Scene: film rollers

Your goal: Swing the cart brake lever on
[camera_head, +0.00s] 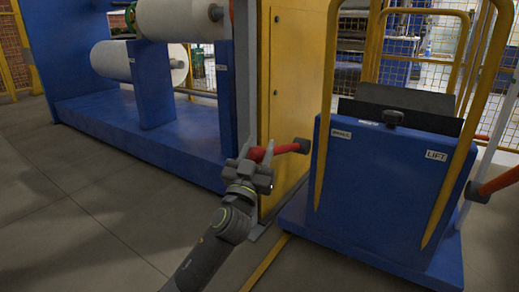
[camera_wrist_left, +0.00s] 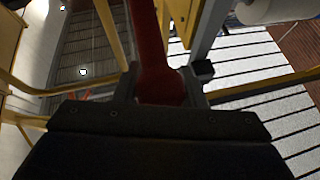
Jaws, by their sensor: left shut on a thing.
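The cart (camera_head: 387,197) is a blue box with yellow rails, labelled BRAKE on its left and LIFT on its right. The red brake lever (camera_head: 276,150) sticks out to the left from a dark hub on the cart's BRAKE side, nearly level. My left gripper (camera_head: 251,154) is shut on the lever's outer end, whose tip is partly hidden by the jaws. In the left wrist view the red lever (camera_wrist_left: 149,50) runs between the two fingers of my left gripper (camera_wrist_left: 160,88). My right gripper is not in view.
A second red lever (camera_head: 498,181) is at the cart's LIFT side. A yellow cabinet (camera_head: 297,85) stands close behind the brake lever. A blue roller stand (camera_head: 150,120) with white rolls (camera_head: 180,20) is at the left. The grey floor (camera_head: 90,230) at the front left is clear.

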